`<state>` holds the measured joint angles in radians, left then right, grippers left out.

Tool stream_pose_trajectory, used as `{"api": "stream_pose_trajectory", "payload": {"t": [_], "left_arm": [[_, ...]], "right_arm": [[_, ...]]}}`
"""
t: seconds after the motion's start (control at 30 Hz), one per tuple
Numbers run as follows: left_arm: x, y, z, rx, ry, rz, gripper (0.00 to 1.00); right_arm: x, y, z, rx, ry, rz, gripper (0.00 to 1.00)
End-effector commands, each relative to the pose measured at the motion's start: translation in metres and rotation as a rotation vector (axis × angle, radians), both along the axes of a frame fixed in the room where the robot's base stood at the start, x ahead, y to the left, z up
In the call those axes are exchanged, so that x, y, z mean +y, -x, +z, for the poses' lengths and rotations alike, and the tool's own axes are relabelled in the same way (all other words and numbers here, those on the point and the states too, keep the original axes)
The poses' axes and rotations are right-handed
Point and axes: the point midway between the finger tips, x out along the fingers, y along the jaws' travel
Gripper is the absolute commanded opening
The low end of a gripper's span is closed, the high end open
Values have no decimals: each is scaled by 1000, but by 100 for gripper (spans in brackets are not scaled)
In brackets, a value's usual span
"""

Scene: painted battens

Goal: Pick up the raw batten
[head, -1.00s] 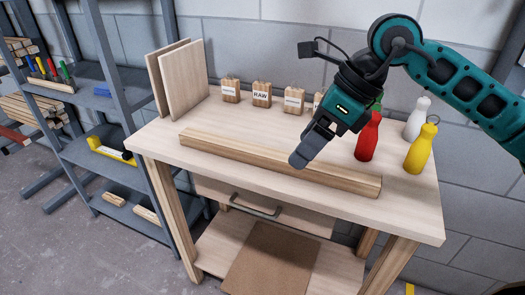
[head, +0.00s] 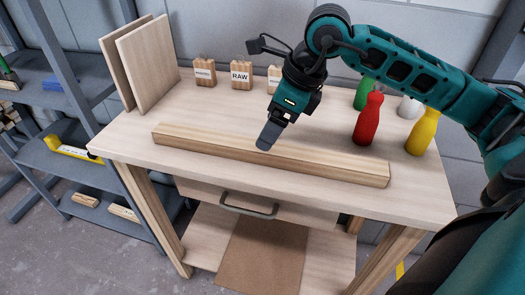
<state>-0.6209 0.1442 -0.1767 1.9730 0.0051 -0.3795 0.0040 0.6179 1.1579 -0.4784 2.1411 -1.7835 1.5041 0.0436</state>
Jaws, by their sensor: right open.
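A long bare-wood batten (head: 330,170) lies along the front part of the workbench top, slanting slightly down to the right, and shows no paint. My right gripper (head: 266,139) points down at the middle of the batten, its fingers overlapping the batten's back edge in the picture. It is open, with nothing held between its fingers. Whether the fingers touch the batten or hover above it, I cannot tell. My left gripper is not in view.
Wooden blocks stand at the back of the bench (head: 120,150); one is labelled RAW (head: 241,76). Two upright boards (head: 150,65) stand at the left. Red (head: 369,120), yellow (head: 422,133), green and white bottles stand at the right. A grey shelf (head: 60,110) is farther left.

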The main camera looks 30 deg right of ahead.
Motion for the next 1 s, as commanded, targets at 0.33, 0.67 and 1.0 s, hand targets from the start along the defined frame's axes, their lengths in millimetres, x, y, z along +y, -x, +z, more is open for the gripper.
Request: {"api": "stream_pose_trajectory", "payload": {"t": [0.33,0.67,1.0], "left_arm": [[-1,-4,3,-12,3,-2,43],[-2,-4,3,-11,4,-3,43],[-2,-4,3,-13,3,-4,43]], "right_arm": [[7,-8,-45,3,-1,1,78],[9,-11,-51,0,0,1,78],[9,-10,-51,0,0,1,45]]}}
